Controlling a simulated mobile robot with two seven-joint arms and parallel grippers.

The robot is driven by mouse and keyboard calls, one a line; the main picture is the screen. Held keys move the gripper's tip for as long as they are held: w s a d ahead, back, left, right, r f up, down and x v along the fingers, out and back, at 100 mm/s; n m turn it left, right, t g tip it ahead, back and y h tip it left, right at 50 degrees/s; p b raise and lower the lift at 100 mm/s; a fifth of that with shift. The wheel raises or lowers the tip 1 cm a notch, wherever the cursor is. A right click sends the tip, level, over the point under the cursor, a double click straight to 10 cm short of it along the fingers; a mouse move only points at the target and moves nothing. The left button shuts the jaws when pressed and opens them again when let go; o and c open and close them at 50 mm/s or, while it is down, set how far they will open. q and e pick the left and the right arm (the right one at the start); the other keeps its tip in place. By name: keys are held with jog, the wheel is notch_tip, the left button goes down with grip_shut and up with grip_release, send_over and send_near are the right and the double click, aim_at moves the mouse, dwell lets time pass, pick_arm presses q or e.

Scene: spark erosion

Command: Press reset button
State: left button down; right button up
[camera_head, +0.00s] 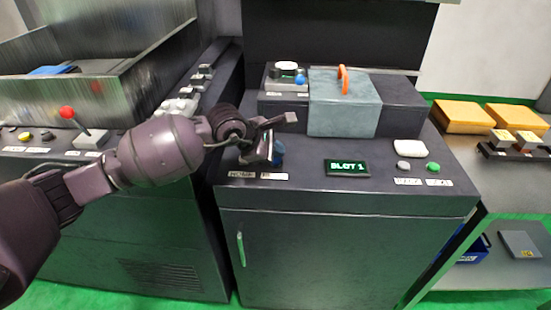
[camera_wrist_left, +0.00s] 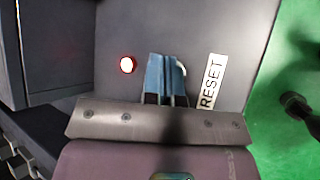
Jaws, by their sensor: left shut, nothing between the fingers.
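In the left wrist view, a white RESET label (camera_wrist_left: 212,82) lies on the dark panel, just right of my left gripper (camera_wrist_left: 167,62). The gripper is shut and empty, its blue fingertips over the panel. A pale curved edge (camera_wrist_left: 181,69) shows right beside the fingertips; it may be part of a button they hide. I cannot tell whether they touch it. A red lit button (camera_wrist_left: 127,65) is left of the fingers, apart from them. In the head view, my left gripper (camera_head: 276,155) is at the front left of the console top (camera_head: 310,185), above two small labels. My right gripper is not in view.
On the console are a green display reading SLOT 1 (camera_head: 347,168), a grey button (camera_head: 404,166), a green button (camera_head: 433,168) and a grey box with an orange handle (camera_head: 342,105). A panel with a red-knobbed lever (camera_head: 67,113) is at left. Shelves stand at right.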

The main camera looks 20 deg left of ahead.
aim_at(276, 160)
pick_arm(q)
jog(key=shift+f, duration=0.2)
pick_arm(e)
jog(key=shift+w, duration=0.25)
pick_arm(q)
jog(key=shift+f, duration=0.3)
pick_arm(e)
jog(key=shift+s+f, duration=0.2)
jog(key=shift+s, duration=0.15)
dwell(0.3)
pick_arm(q)
jog(key=shift+r+p, duration=0.3)
jog(key=shift+r, duration=0.65)
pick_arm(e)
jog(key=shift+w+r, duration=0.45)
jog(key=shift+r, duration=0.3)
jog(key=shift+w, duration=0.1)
pick_arm(q)
jog(key=shift+r+p, duration=1.05)
jog(key=shift+r, duration=1.5)
jog(key=shift+f, duration=0.1)
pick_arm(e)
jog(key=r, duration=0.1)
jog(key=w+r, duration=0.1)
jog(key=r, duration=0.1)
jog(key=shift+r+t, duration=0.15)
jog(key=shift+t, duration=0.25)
